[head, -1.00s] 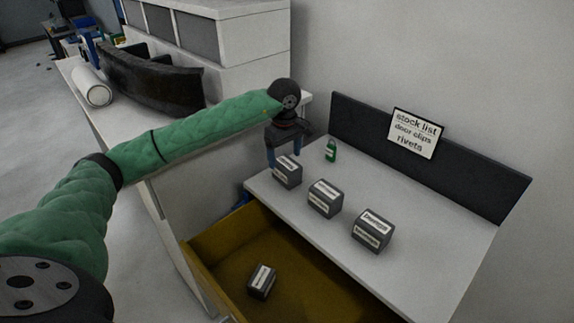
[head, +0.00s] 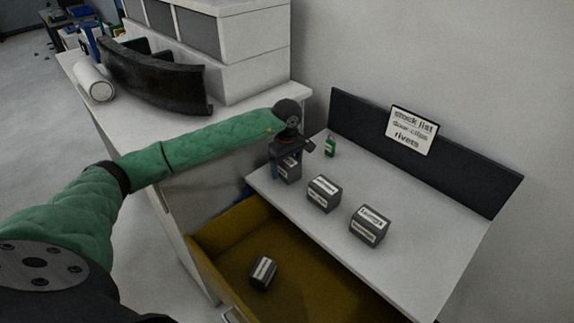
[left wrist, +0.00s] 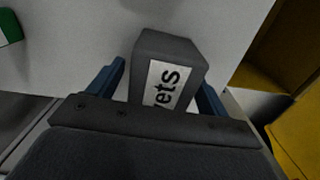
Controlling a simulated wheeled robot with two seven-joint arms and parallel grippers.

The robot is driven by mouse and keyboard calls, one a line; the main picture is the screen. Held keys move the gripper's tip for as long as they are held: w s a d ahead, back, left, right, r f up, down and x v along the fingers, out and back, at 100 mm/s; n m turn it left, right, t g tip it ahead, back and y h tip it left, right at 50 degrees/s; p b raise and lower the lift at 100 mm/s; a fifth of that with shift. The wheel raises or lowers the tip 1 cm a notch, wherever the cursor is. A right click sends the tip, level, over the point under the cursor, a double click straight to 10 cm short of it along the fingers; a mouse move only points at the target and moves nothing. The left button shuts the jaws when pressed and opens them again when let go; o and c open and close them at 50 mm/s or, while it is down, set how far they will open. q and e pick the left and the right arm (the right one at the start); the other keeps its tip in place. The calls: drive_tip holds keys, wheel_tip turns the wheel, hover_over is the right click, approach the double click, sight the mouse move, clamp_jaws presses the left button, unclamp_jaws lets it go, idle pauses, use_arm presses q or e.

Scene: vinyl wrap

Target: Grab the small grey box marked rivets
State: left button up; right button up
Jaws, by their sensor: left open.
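A small grey box (head: 290,170) stands at the left end of the white worktop. My left gripper (head: 287,165) is lowered over this box. Its blue fingers (left wrist: 163,85) are open, one on each side of the box. I cannot tell whether they touch it. My right gripper is not in view.
Two more grey labelled boxes stand to the right, a middle one (head: 324,193) and a right one (head: 369,225). A green item (head: 330,147) is behind. An open yellow drawer (head: 225,236) below holds another box (head: 263,272). A stock list sign (head: 411,130) stands at the back.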

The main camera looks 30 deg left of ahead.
use_arm(q)
drive_tip(key=shift+c, duration=0.5)
drive_tip(key=c, duration=1.1)
drive_tip(key=shift+o, duration=0.2)
